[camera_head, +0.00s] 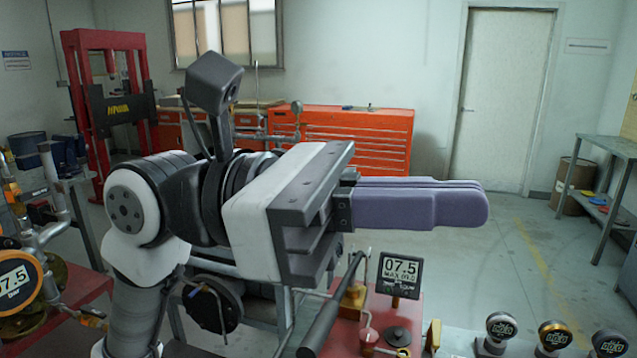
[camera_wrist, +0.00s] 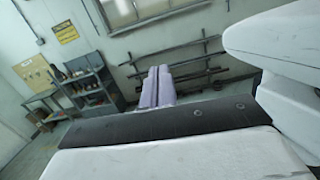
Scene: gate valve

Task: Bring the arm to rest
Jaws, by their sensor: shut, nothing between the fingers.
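My gripper (camera_head: 480,204) has long purple-grey fingers that lie together. In the head view it is held level above the workbench and points to the right. In the wrist view the shut fingers (camera_wrist: 158,86) point away from the camera toward a wall rack. Nothing is between the fingers, and they touch nothing that I can see. My arm covers part of the pipework behind and below it.
A digital gauge (camera_head: 401,276) reading 07.5 stands below my gripper on a red base. Several round gauges (camera_head: 555,336) line the front right. Another gauge (camera_head: 19,283) is at the left. An orange tool cabinet (camera_head: 358,140) and red press (camera_head: 108,105) stand behind. Open floor lies right.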

